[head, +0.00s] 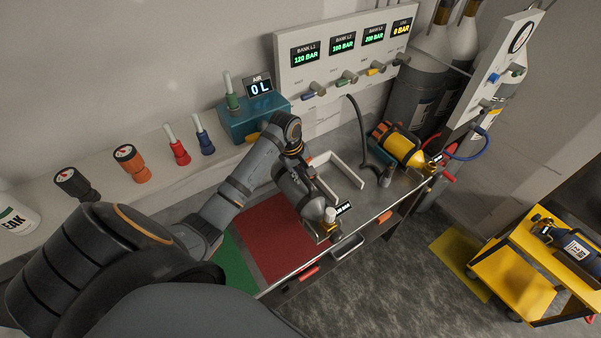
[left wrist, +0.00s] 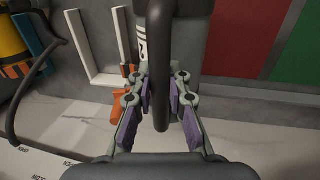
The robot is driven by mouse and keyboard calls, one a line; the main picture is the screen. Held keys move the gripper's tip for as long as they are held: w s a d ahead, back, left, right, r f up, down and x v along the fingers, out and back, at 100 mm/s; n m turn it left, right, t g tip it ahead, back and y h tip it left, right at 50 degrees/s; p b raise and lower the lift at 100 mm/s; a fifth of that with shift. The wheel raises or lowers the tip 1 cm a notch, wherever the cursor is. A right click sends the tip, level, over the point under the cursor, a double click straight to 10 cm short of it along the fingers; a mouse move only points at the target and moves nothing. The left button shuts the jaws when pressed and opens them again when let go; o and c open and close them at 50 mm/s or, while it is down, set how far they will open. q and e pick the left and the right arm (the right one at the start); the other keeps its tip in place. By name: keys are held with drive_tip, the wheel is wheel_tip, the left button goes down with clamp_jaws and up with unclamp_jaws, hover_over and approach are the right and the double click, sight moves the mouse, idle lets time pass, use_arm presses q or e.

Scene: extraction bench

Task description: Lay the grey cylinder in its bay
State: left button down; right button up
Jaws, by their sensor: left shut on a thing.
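The grey cylinder (head: 304,206) is at the bench's front edge in the head view, its brass valve end toward the front. My left gripper (head: 315,184) is over it and partly hides it. In the left wrist view the purple-padded fingers (left wrist: 160,98) are shut on a dark bar-like handle in front of the grey cylinder (left wrist: 188,45). I cannot tell whether the cylinder touches the bench. A white three-sided bay frame (head: 347,172) lies empty just behind and right of the cylinder; it also shows in the left wrist view (left wrist: 105,79). My right gripper is out of view.
A red mat (head: 275,240) and a green mat (head: 232,262) lie left of the cylinder. A yellow cylinder (head: 403,150) and a dark hose (head: 361,135) are right of the bay. A gauge panel (head: 345,65) stands behind. A yellow cart (head: 515,280) is at the right.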

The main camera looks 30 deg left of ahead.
sight(300, 190)
use_arm(q)
drive_tip(key=shift+w+r, duration=0.15)
drive_tip(key=shift+r, duration=0.05)
drive_tip(key=shift+r+p, duration=0.25)
drive_tip(key=shift+p, duration=0.65)
drive_tip(key=shift+f, duration=0.5)
wheel_tip(300, 190, down, 2)
drive_tip(key=shift+d+f, duration=0.1)
wheel_tip(300, 190, down, 2)
drive_tip(key=shift+f+b, duration=0.15)
drive_tip(key=shift+b, duration=0.2)
drive_tip(key=shift+f+b, duration=0.45)
drive_tip(key=shift+f, duration=1.6)
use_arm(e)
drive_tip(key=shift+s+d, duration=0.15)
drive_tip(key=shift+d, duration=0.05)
